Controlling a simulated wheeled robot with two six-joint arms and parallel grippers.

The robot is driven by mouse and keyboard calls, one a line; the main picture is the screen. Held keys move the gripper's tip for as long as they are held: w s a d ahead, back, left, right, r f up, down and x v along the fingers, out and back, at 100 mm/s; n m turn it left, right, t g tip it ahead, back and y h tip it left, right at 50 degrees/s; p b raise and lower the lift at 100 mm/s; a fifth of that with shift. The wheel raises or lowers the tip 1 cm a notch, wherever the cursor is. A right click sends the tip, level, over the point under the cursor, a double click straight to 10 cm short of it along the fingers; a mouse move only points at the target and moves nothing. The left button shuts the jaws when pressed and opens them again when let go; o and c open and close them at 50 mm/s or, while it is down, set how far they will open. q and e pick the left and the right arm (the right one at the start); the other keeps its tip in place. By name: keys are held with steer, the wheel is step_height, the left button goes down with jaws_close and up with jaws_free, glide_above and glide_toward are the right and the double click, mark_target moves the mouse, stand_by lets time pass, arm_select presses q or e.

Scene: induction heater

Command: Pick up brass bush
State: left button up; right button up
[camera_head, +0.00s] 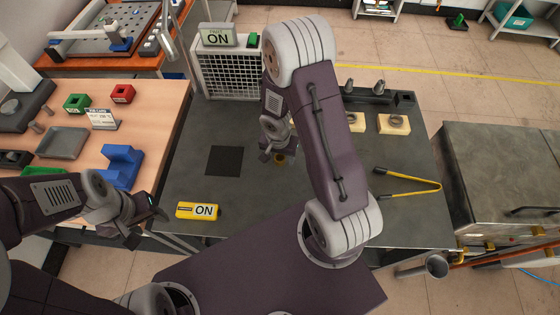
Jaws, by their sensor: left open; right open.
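A small brass-coloured ring, which looks like the brass bush (280,159), stands on the dark grey table right of the black square. My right gripper (272,152) is open and right at the bush, pointing down. It partly hides the bush's upper side, and I cannot tell whether the fingers are around it or just above it. My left gripper (148,215) is open and empty, near the left front edge of the dark table, left of the yellow ON box.
A black square (225,161) lies mid-table. Yellow-handled tongs (407,183) and a pale block with a ring (394,124) are at right. A grey heater unit (228,74) stands behind. A blue block (120,166) sits on the wooden table.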

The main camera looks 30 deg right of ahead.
steer(key=shift+w, duration=0.15)
steer(key=c, duration=0.3)
jaws_close()
step_height(320, 180, up, 5)
steer(key=p, duration=0.3)
steer(key=shift+f, duration=0.1)
steer(key=d+r+p, duration=0.2)
steer(key=d+r, duration=0.4)
steer(key=d, duration=0.5)
steer(key=shift+s+d+r+p, duration=0.15)
steer(key=shift+s+d+p, duration=0.15)
steer(key=shift+s+p, duration=0.1)
steer(key=shift+w, duration=0.1)
